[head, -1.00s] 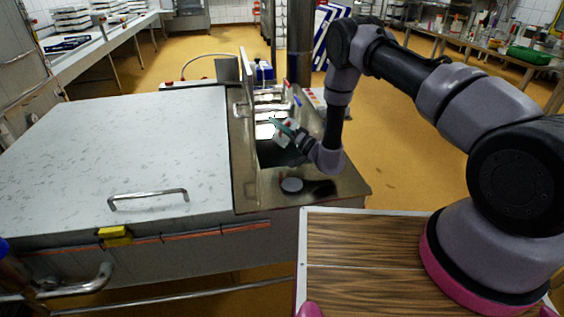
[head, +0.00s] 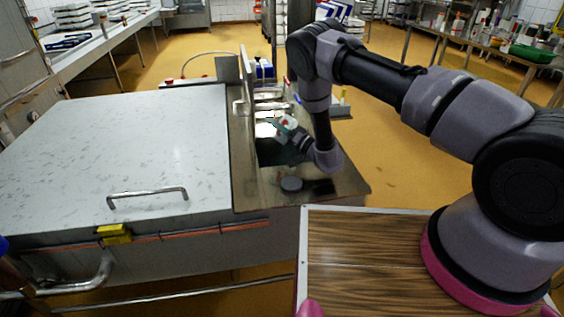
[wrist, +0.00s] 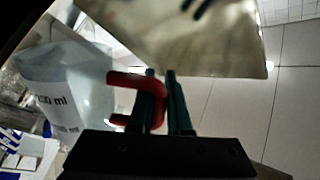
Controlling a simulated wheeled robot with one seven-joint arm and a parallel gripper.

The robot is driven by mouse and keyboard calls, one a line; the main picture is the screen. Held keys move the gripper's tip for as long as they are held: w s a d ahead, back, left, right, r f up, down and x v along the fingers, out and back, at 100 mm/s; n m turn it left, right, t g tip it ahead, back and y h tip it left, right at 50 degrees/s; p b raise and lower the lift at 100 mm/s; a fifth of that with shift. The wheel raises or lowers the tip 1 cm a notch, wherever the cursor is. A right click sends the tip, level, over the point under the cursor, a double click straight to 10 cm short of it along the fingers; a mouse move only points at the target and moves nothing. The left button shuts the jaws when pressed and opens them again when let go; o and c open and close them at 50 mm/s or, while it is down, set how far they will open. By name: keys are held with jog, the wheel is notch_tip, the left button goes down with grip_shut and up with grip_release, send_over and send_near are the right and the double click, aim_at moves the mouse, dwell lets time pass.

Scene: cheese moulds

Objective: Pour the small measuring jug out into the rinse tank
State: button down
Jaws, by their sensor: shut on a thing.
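My gripper (head: 283,127) is over the opening of the rinse tank (head: 268,155), a dark sunken basin in the steel counter. In the wrist view its green fingers (wrist: 167,105) are shut on the red handle of the measuring jug (wrist: 62,92). The jug is whitish and translucent, with "ml" markings on its side. In the head view the jug (head: 289,121) is small and partly hidden by the gripper; it looks tilted. I cannot see its contents or any stream of liquid.
A grey disc (head: 291,184) lies on the steel counter in front of the tank. A large white-topped vat (head: 120,140) with a bar handle fills the left.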

jog(key=shift+n, duration=0.4)
dwell(0.3)
jog(key=shift+w+d+r+m+t, duration=0.3)
jog(key=shift+w+d+m+t, duration=0.2)
jog(key=shift+w+d+m, duration=0.2)
jog(key=shift+s+d+f, duration=0.1)
jog(key=shift+s+f, duration=0.05)
jog(key=shift+f, duration=0.15)
jog(key=shift+s+a, duration=0.15)
jog(key=shift+a, duration=0.1)
jog(key=shift+w+d+m+b, duration=0.25)
jog(key=shift+d+m+b, duration=0.05)
jog(key=shift+d+m, duration=0.1)
jog(key=shift+w+r+t, duration=0.2)
jog(key=shift+r+t, duration=0.1)
jog(key=shift+r, duration=0.1)
jog(key=shift+w+d+f+m+t+h+b, duration=0.95)
jog(key=shift+w+d+m+h, duration=1.2)
jog(key=shift+m, duration=3.2)
jog(key=shift+w+d+f+m+t+h+b, duration=0.45)
jog(key=shift+w+d+f+m+h+b, duration=0.85)
jog(key=shift+w+d+m, duration=2.8)
jog(key=shift+w+d+f+m+t+h+b, duration=0.85)
jog(key=shift+w+m+h+b, duration=0.7)
jog(key=shift+m, duration=5.1)
